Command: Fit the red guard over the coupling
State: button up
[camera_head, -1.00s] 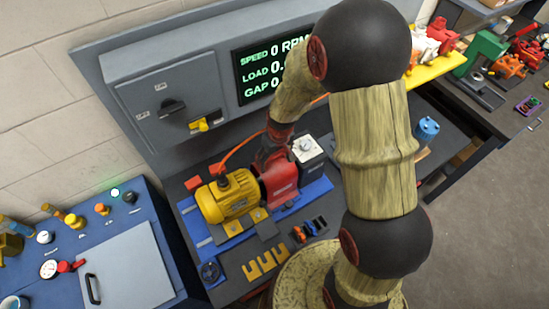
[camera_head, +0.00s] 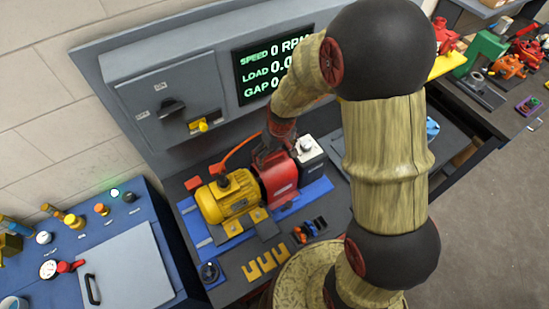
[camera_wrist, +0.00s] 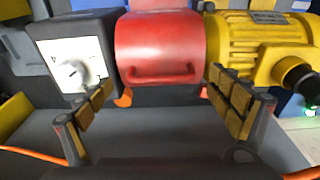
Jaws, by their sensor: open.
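The red guard (camera_head: 277,180) sits between the yellow motor (camera_head: 228,198) and the grey unit with a white dial face (camera_head: 307,150), in the coupling's place. In the wrist view the guard (camera_wrist: 160,50) is a rounded red cover with a handle bar (camera_wrist: 160,76) on its near side. The coupling itself is hidden. My gripper (camera_wrist: 158,108) is open, its two padded fingers apart on either side below the guard's handle, with nothing between them. In the head view my gripper (camera_head: 272,145) is above and behind the guard, partly hidden.
A grey control panel with a display (camera_head: 272,70) and yellow switch (camera_head: 203,125) stands behind. Yellow shims (camera_head: 266,264) and a small dark tray (camera_head: 310,230) lie in front. A blue cabinet (camera_head: 90,260) stands at left. An orange-red bar (camera_head: 240,150) lies behind the motor.

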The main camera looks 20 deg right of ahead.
jog(key=s+r+m+t, duration=0.1)
jog(key=s+r, duration=0.4)
jog(key=r, duration=0.6)
jog(key=s+r+t, duration=0.1)
jog(key=s+r, duration=0.4)
jog(key=r, duration=0.6)
jog(key=s+r+t, duration=0.1)
jog(key=s+r, duration=0.2)
jog(key=s, duration=0.2)
jog(key=s+r+m, duration=0.1)
jog(key=s+r, duration=0.2)
jog(key=s, duration=0.3)
jog(key=shift+t, duration=0.4)
jog(key=shift+a+b, duration=0.1)
jog(key=shift+b, duration=0.25)
